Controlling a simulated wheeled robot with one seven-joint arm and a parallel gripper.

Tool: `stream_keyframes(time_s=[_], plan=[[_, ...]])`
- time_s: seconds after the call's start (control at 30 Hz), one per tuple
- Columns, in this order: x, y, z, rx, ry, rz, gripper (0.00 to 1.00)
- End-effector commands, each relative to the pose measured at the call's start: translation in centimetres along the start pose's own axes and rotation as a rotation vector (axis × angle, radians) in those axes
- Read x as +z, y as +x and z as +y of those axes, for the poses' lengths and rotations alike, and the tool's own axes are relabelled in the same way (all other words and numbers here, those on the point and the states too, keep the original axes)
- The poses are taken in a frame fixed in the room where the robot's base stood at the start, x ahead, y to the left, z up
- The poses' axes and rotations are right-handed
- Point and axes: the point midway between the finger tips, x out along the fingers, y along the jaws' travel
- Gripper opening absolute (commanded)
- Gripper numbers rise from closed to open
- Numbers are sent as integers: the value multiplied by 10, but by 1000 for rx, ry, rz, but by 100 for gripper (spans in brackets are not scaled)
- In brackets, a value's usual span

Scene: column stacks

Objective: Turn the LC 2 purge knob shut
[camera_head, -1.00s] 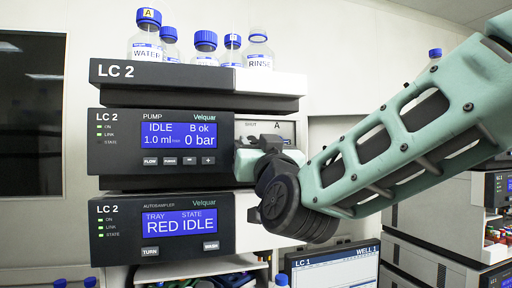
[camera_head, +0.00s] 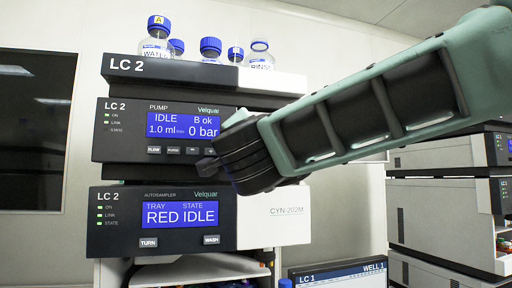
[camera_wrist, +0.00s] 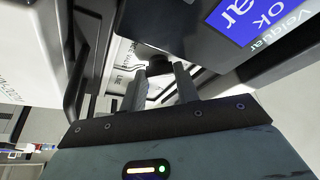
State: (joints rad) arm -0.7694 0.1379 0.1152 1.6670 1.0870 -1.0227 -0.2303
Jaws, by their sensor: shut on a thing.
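The LC 2 pump module (camera_head: 130,117) shows IDLE, 1.0 ml/min, B ok and 0 bar on its blue display. The recess at its right side is hidden behind my wrist in the head view. In the wrist view, my gripper (camera_wrist: 161,80) reaches into this recess, beside the display edge. Its two fingers stand on either side of a dark round purge knob (camera_wrist: 157,63) and are shut on it. The knob's turn position cannot be made out.
Several blue-capped bottles (camera_head: 210,48) stand on top of the LC 2 stack. The autosampler (camera_head: 120,232) below reads TRAY RED, STATE IDLE. An LC 1 screen (camera_head: 335,277) is at the bottom. Another instrument stack (camera_head: 440,210) stands at the right.

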Motion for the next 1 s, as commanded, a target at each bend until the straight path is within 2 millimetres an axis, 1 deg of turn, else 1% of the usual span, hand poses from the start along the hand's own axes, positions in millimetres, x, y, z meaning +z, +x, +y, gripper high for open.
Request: stream_keyframes(time_s=[0.5,0.7,1.0], plan=[[-1,1,-3,181,435,1,8],[-1,1,-4,234,559,2,8],[-2,1,-4,277,662,3,8]])
